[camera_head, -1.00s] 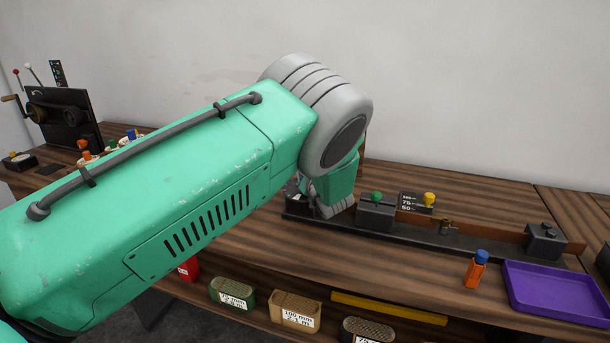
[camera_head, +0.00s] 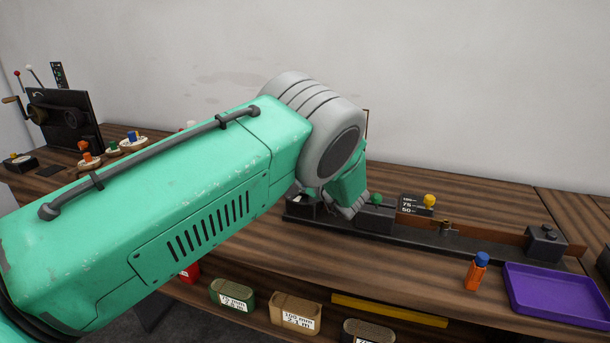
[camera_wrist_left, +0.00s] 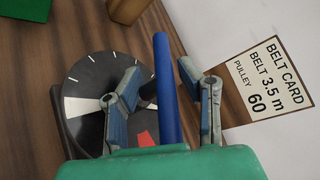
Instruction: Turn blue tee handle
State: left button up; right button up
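The blue tee handle (camera_wrist_left: 164,95) shows in the left wrist view as a long blue bar standing between my left gripper's fingers. Behind it lies a round black dial (camera_wrist_left: 87,77) with white ticks, a white sector and a red sector. My left gripper (camera_wrist_left: 159,72) has its fingers spread to either side of the bar, with small gaps apparently left on both sides. The near end of the bar runs down to the green edge of my gripper. In the head view my left arm hides the gripper and the handle. My right gripper is not in view.
A belt card (camera_wrist_left: 264,82) reading 3.5 m, pulley 60 is beside the dial. An orange bottle (camera_head: 476,274) and purple tray (camera_head: 556,292) stand at the front right.

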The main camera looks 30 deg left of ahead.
pick_arm(q)
jog(key=shift+w+r, duration=0.1)
jog(key=shift+r, duration=0.05)
jog(key=shift+d+r, duration=0.1)
jog(key=v, duration=1.1)
jog(key=shift+d, duration=0.4)
